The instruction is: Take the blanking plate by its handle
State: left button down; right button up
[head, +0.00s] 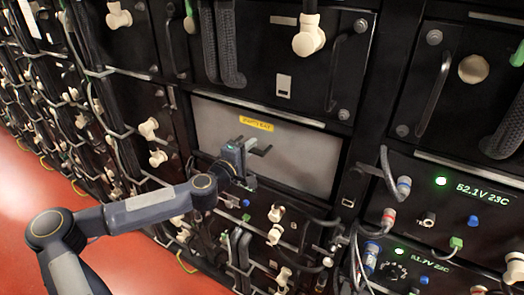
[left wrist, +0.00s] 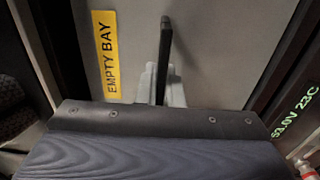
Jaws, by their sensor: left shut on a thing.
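The blanking plate (head: 302,160) is a flat grey panel with a yellow "EMPTY BAY" label (head: 256,123), set in the rack at mid-height. Its dark handle (head: 262,151) stands out from the left half of the plate. My left gripper (head: 246,150) is at the handle, its fingers shut on it. In the left wrist view the plate (left wrist: 215,50) fills the background, and the black handle (left wrist: 165,45) runs up from between the pale fingertips (left wrist: 160,85). The wrist housing hides the lower part of that view. My right gripper is in neither view.
A battery module with a long handle (head: 337,75) and thick braided cables (head: 228,45) sits directly above. Below are modules with pale connectors (head: 275,213) and loose cables. At right, modules show green readouts (head: 482,190). Red floor (head: 120,255) lies at lower left.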

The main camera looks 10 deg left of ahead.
pick_arm(q)
jog(key=shift+r+p, duration=0.3)
jog(key=shift+r, duration=0.45)
dwell(0.3)
dwell(0.4)
jog(key=v, duration=1.4)
dwell(1.7)
dwell(0.4)
